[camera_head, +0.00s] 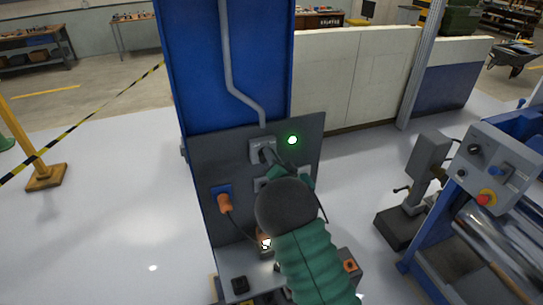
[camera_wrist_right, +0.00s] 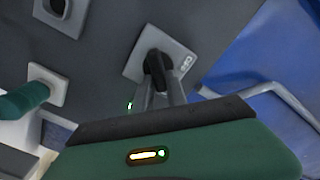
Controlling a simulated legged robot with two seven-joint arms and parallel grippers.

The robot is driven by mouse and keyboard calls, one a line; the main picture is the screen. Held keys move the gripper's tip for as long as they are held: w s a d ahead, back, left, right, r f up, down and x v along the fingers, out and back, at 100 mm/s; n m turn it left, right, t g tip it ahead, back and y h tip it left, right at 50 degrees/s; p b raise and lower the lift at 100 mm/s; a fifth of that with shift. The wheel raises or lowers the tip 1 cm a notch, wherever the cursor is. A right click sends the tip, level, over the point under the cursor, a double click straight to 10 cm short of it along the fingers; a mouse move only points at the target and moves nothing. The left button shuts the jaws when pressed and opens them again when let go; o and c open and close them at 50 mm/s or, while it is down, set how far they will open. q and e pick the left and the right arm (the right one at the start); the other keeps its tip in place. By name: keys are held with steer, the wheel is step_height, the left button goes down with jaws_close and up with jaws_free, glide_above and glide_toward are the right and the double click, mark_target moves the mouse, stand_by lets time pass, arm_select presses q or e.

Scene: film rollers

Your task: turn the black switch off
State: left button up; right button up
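The black switch (camera_wrist_right: 153,62) sits on a light grey plate in the right wrist view. In the head view its grey plate (camera_head: 259,149) is on the dark panel, at the lower end of a grey pipe. My right gripper (camera_wrist_right: 162,88) has its two narrow fingers close together around the black lever and seems shut on it. In the head view my right gripper (camera_head: 273,158) reaches the switch, mostly hidden by my green arm and its dark joint. A green light (camera_head: 292,140) glows right of the switch. My left gripper is not in view.
An orange plug (camera_head: 224,203) with a black cable is left of my arm on the panel. A green cylinder (camera_wrist_right: 22,100) meets a pale plate in the wrist view. A blue machine (camera_head: 485,165) stands at the right.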

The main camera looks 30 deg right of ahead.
jaws_close()
steer(key=shift+w+a+f+n+b, duration=0.1)
steer(key=shift+a+n+b, duration=0.3)
steer(key=shift+n+b, duration=2.7)
steer(key=shift+w+a+r+n+b, duration=0.1)
steer(key=shift+a+n+b, duration=0.3)
steer(key=shift+n+b, duration=2.6)
steer(key=shift+w+a+f+n+b, duration=0.1)
steer(key=shift+a+n+b, duration=0.3)
steer(key=shift+n+b, duration=2.7)
steer(key=o, duration=0.6)
jaws_free()
steer(key=shift+s+a, duration=0.1)
steer(key=shift+c, duration=0.2)
